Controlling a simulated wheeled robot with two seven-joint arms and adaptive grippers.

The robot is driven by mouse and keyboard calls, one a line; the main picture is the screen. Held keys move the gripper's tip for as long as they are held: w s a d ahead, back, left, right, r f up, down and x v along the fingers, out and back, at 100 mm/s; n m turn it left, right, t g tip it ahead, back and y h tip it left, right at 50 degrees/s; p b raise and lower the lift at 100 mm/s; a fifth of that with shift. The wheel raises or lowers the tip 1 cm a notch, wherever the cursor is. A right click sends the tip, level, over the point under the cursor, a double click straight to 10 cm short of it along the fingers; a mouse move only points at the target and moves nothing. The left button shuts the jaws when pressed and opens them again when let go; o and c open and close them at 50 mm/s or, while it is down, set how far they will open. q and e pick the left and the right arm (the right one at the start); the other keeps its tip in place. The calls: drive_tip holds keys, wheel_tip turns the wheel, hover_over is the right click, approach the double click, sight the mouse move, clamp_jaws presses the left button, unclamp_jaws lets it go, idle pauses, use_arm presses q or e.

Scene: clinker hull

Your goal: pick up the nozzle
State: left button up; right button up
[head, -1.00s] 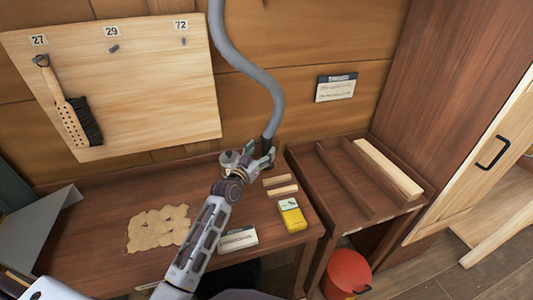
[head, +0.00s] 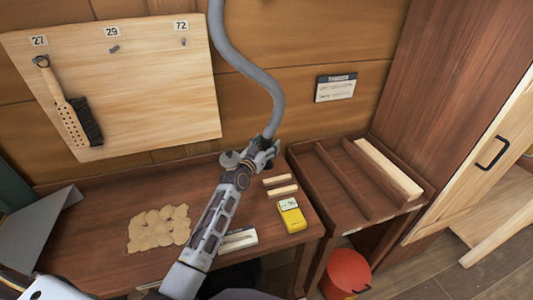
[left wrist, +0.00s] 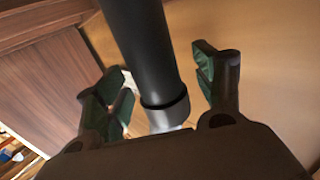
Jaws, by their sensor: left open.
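The nozzle (head: 270,130) is the dark tube at the lower end of the grey hose (head: 252,75), which hangs in front of the wooden wall. My left gripper (head: 267,149) is at the nozzle's lower part and hides its end in the head view. In the left wrist view the nozzle (left wrist: 146,50) runs down between the two spread fingers of the left gripper (left wrist: 164,82). It has a dark collar and a lighter end near the palm. The fingers are open, and a gap shows on the right side. My right gripper is not in view.
A slotted tray (head: 330,178) stands to the right, with a red bucket (head: 347,272) below.

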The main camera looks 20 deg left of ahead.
use_arm(q)
drive_tip(key=shift+c, duration=1.4)
drive_tip(key=c, duration=0.7)
drive_tip(key=shift+c, duration=1.2)
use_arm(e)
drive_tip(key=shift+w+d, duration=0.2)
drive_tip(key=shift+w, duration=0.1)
use_arm(q)
drive_tip(key=shift+r, duration=0.15)
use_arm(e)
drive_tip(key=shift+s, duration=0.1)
